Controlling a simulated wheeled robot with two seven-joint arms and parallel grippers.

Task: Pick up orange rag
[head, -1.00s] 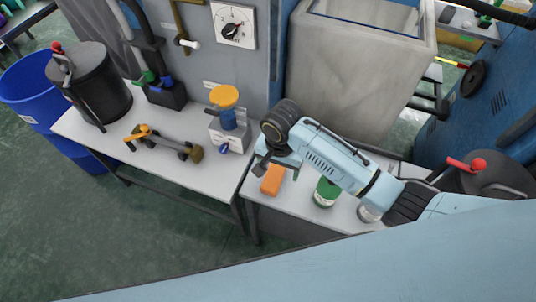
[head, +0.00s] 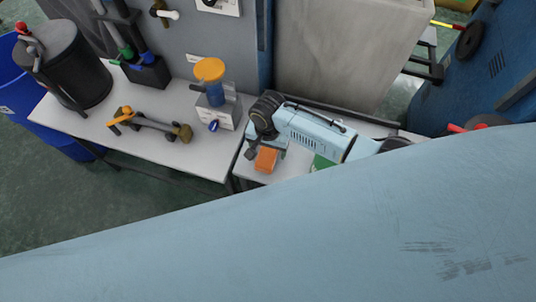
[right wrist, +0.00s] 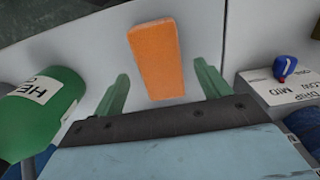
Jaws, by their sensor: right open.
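The orange rag (head: 266,160) lies flat on the light table at the middle of the head view, a small block-like rectangle. In the right wrist view the rag (right wrist: 156,58) sits upper middle, between and slightly beyond the finger tips. My right gripper (right wrist: 161,80) is open, with one green finger on each side of the rag's near end and nothing held. In the head view my right gripper (head: 252,148) hangs just above and beside the rag, its fingers partly hidden by the wrist. My left gripper is not in view.
A white box with a blue knob (right wrist: 275,88) is at the right. The left table (head: 85,128) holds a yellow-handled tool (head: 150,123) and a dark pot (head: 70,65).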

